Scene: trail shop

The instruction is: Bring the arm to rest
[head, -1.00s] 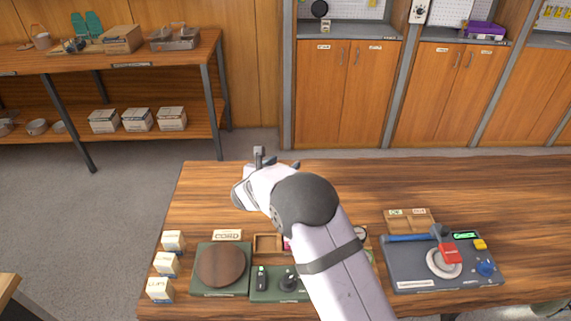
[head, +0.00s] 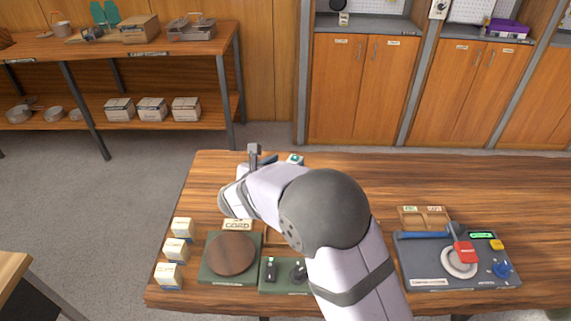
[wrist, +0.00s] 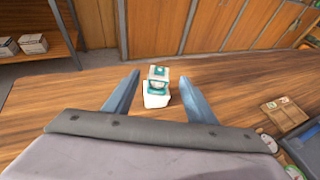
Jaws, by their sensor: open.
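My arm (head: 325,210) reaches up over the work table (head: 420,180) and bends left at a dark round joint. My gripper (wrist: 160,76) is open and empty, with its two blue-grey fingers spread wide in the wrist view. A white-and-teal box (wrist: 158,88) shows in the gap between the fingers, with clear space on both sides. It stands on the table near the back edge, and its top shows behind my arm in the head view (head: 295,159). In the head view the gripper's far side is hidden by the arm.
Small white boxes (head: 176,250) line the table's left end, beside a green base with a round brown disc (head: 233,254). A dark grey panel (head: 420,266) with a red block and a wooden two-part tray (head: 410,217) are on the right. The table's back right is clear.

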